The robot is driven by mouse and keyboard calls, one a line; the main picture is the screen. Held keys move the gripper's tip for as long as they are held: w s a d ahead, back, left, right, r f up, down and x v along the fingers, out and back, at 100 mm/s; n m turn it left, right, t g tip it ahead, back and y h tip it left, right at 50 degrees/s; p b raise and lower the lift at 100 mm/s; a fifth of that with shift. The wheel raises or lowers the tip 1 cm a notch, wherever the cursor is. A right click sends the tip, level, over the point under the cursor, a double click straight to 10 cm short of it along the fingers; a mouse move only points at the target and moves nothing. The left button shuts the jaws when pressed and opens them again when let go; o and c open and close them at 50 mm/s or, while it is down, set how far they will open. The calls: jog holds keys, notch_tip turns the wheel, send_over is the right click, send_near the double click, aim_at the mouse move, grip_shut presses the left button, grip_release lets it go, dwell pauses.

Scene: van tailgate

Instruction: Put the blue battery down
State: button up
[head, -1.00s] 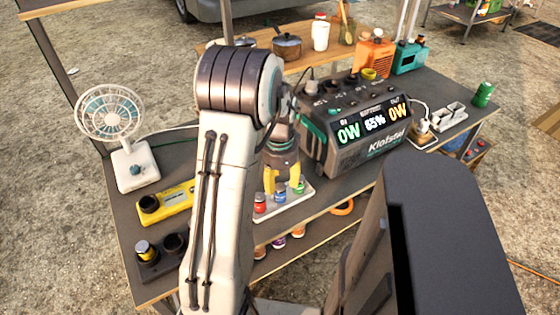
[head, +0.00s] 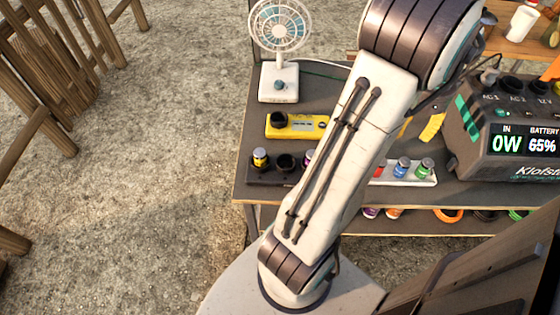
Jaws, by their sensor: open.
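The blue battery (head: 402,168) stands upright in the white tray (head: 409,182), between a red battery (head: 378,170) and a green battery (head: 425,168). My gripper (head: 420,127) shows only in part beside my arm. Its yellow fingers are apart and open, with no battery visible between them. The gripper shows just above the batteries in the picture, apart from the blue battery. My arm hides part of the gripper and the tray's left end.
A black holder (head: 265,176) with a yellow-topped battery (head: 260,158) and an empty socket sits at left, by a yellow tester (head: 290,126). A white fan (head: 279,84) stands behind. The power station (head: 512,130) is close on the right. Some batteries lie on the lower shelf.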

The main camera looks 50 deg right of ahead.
jog(key=w+a+r+n+t, duration=0.1)
jog(key=w+a+r+n, duration=0.1)
jog(key=w+a+n, duration=0.7)
jog(key=w+a+r+n, duration=0.35)
jog(key=w+a, duration=0.45)
jog(key=w, duration=0.3)
jog(key=s+a+f+n+t, duration=0.1)
jog(key=a+n+t, duration=0.1)
jog(key=a+n, duration=1.4)
jog(key=a, duration=0.6)
jog(key=shift+s+f, duration=0.15)
jog(key=shift+s, duration=0.15)
jog(key=shift+n, duration=0.25)
notch_tip(320, 180, up, 8)
jog(key=p, duration=0.7)
jog(key=shift+s+d+f, duration=0.1)
jog(key=shift+d, duration=0.05)
